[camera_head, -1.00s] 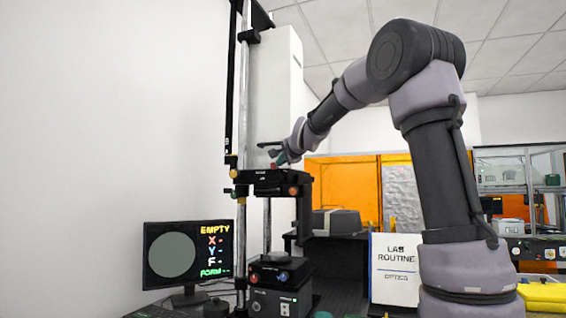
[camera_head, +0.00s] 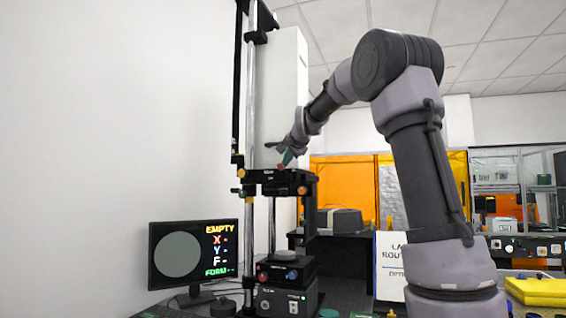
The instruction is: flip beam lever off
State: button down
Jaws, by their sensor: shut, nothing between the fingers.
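The interferometer (camera_head: 281,97) is a tall white housing on a black and steel column. Below the housing is a black stage (camera_head: 272,176) with orange and yellow knobs. A small reddish piece (camera_head: 281,166) shows just above this stage, close to my fingertips; it may be the beam lever, but it is too small to tell. My gripper (camera_head: 288,158) is shut and empty, pointing down and left in front of the housing's lower end. I cannot tell whether it touches the reddish piece.
A monitor (camera_head: 193,252) reading "EMPTY" stands at lower left. A black lower unit (camera_head: 285,298) with knobs is below the stage. A sign (camera_head: 390,262) is partly hidden by my arm. Yellow pads (camera_head: 537,291) lie at the right. Orange panels (camera_head: 342,180) stand behind.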

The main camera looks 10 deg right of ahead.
jog(key=shift+w+a+f+n+g+h, duration=0.25)
jog(key=shift+a+n+g+h, duration=0.1)
jog(key=shift+n+g+h, duration=0.3)
jog(key=shift+w+a+f+n+g+h, duration=0.25)
jog(key=shift+a+n+g+h, duration=0.15)
jog(key=shift+g+h, duration=0.3)
jog(key=shift+w+a+f+n+g+h, duration=0.15)
jog(key=shift+a+f+n+g+h, duration=0.15)
jog(key=shift+n+g+h, duration=0.35)
jog(key=shift+r, duration=0.1)
